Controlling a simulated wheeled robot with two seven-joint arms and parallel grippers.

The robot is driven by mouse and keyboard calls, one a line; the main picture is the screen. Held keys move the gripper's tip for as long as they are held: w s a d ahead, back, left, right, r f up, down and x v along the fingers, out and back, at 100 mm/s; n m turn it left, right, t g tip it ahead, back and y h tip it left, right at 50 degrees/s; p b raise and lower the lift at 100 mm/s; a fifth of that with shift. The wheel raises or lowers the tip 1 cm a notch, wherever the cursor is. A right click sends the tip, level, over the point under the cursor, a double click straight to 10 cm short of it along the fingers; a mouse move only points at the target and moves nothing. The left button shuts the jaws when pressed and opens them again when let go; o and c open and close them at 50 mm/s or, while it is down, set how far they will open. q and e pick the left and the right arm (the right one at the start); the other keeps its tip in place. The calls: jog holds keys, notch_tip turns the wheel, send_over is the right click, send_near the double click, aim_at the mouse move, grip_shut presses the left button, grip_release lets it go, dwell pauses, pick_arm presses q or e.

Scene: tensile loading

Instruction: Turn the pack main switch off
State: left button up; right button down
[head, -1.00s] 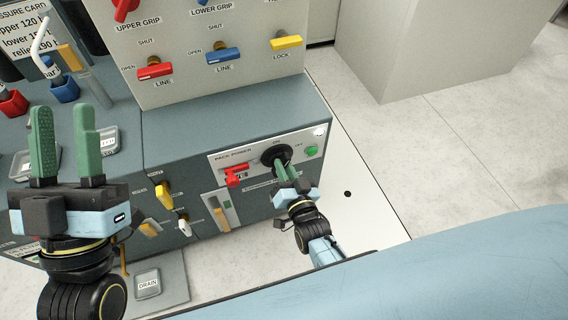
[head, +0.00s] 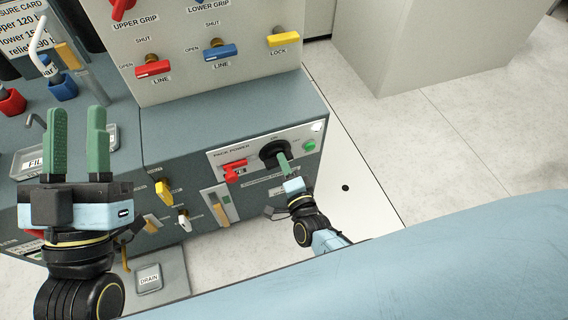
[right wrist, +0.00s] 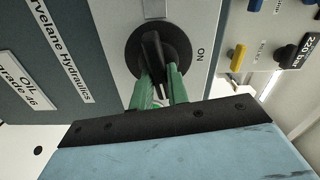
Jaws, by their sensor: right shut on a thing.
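The pack main switch is a black round rotary switch (head: 272,152) on the white PACK POWER plate (head: 222,158), low on the grey cabinet. In the right wrist view its black handle bar (right wrist: 152,48) stands upright in the picture, crosswise to the ON mark at its right. The OFF mark does not show there. My right gripper (head: 283,160) is shut on the handle bar, with a green finger on each side; its fingers also show in the right wrist view (right wrist: 161,88). My left gripper (head: 77,135) is open and empty, raised in front of the cabinet's left part.
Yellow (head: 162,192) and white (head: 183,220) handles are lower left. Valve levers line the upper panel (head: 185,88).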

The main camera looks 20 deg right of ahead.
pick_arm(q)
jog(key=shift+s+r+t, duration=0.2)
jog(key=shift+r+t, duration=0.05)
jog(key=shift+t, duration=0.15)
pick_arm(e)
jog(key=shift+f+m, duration=0.1)
jog(key=shift+m, duration=0.8)
pick_arm(q)
jog(key=shift+r, duration=0.2)
pick_arm(e)
jog(key=c, duration=1.4)
grip_release()
pick_arm(q)
jog(key=shift+f, duration=0.2)
pick_arm(e)
jog(key=shift+o, duration=0.2)
jog(key=shift+s, duration=0.1)
